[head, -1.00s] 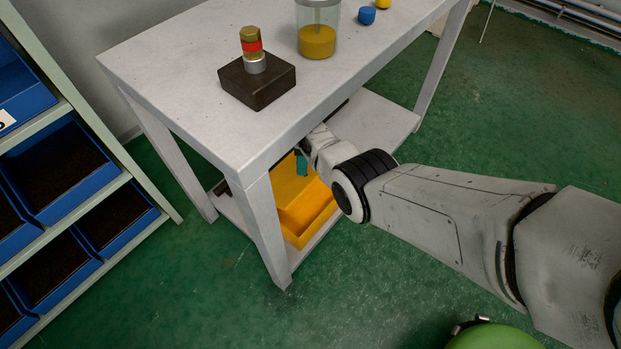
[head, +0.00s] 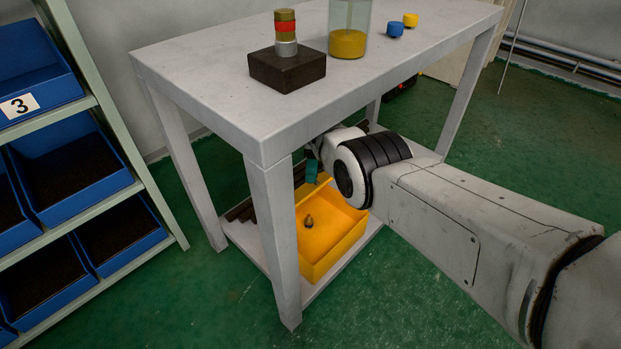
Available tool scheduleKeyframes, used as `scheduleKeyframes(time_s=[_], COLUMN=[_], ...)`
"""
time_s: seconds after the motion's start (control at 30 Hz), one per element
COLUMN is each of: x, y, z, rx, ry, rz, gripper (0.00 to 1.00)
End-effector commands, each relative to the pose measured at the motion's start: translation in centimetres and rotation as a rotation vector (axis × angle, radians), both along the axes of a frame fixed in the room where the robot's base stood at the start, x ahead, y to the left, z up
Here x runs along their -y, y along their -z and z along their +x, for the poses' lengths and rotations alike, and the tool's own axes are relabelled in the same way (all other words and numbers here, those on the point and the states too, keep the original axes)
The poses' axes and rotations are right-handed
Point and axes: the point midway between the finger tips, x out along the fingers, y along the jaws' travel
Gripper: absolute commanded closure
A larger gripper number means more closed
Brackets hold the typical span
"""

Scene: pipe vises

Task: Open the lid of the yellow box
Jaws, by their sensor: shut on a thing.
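The yellow box (head: 318,262) stands on the lower shelf under the table. Its top is open toward me, and a small brown object (head: 308,221) lies on its yellow floor. My gripper (head: 311,178) is under the tabletop at the back of the box, with its teal finger part pointing down beside the yellow edge. It is shut on the lid there. The lid is raised at the back, and most of it is hidden or seen edge-on. My wrist hides the right rear of the box.
The tabletop (head: 200,80) is close above my wrist, and a front table leg (head: 275,245) stands just left of the box. A dark block with a brass fitting (head: 287,68), a glass jar (head: 348,42) and small caps stand on top. A rack of blue bins (head: 75,180) is at left.

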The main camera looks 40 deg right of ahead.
Motion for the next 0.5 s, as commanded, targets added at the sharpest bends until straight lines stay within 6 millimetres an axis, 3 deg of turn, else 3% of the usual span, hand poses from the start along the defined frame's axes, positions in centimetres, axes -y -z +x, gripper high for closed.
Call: scheduleKeyframes(time_s=[0.43,0.47,0.5], x=[0.64,0.64,0.64], y=[0.43,0.44,0.43], z=[0.21,0.20,0.19], rx=[0.016,0.017,0.016], ry=[0.009,0.009,0.009], rz=[-0.013,-0.014,-0.013], gripper=[1.00,0.69,0.65])
